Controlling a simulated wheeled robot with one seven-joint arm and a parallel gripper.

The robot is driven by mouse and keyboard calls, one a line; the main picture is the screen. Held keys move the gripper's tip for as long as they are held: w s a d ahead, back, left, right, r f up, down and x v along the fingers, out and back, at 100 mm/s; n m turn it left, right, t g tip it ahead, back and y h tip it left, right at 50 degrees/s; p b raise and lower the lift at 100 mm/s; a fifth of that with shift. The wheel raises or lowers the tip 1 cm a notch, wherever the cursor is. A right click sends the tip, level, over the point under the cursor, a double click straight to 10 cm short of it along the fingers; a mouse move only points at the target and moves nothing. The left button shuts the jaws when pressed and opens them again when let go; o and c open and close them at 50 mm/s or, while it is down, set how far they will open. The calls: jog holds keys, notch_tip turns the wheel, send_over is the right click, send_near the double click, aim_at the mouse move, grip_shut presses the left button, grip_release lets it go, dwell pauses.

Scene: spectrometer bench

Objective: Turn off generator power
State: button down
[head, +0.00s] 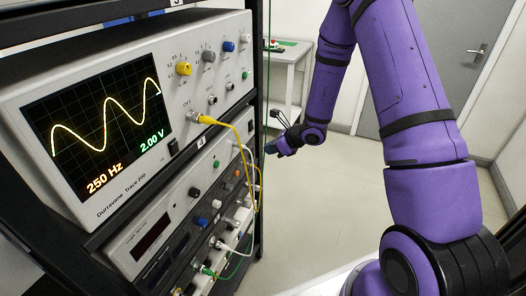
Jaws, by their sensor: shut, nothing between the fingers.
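An oscilloscope (205,75) sits in the rack at left, its lit screen (95,125) showing a yellow sine wave, 250 Hz and 2.00 V. A dark rocker switch (173,148) is at its lower front. Below it is a unit with a dark reddish display (150,238), several knobs and sockets. I cannot tell for sure which unit is the generator; its power switch is not clearly made out. My gripper (270,149) is shut and empty, small in view, just right of the rack's front post. It appears apart from the instruments' fronts.
Yellow, white and green cables (244,150) hang across the front panels. The dark rack post (264,60) stands between the panels and open floor. A small white table (290,60) with a red-buttoned box stands behind. A grey door (455,45) is at the back; floor at right is clear.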

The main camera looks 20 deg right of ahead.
jog(key=s+d+r, duration=0.3)
jog(key=d+r, duration=0.1)
jog(key=r, duration=0.3)
jog(key=shift+s+r, duration=0.15)
jog(key=shift+s, duration=0.15)
jog(key=shift+a+r, duration=0.1)
jog(key=s+a+r+n+g, duration=0.2)
jog(key=s+a+r+n, duration=0.2)
jog(key=s+r+n, duration=0.4)
jog(key=s+a+r+n+g, duration=0.25)
jog(key=s+r+n, duration=0.3)
jog(key=r, duration=0.55)
jog(key=s+d+r+n+t+h, duration=0.1)
jog(key=s+d+r+n+h, duration=0.1)
jog(key=s+n, duration=0.4)
jog(key=s+d+r+n+t+h, duration=0.1)
jog(key=s+r+n+h, duration=0.4)
jog(key=s, duration=0.7)
notch_tip(320, 180, up, 2)
jog(key=shift+d+r+n, duration=0.25)
jog(key=shift+d+n, duration=0.55)
jog(key=shift+n, duration=0.45)
jog(key=shift+t, duration=0.25)
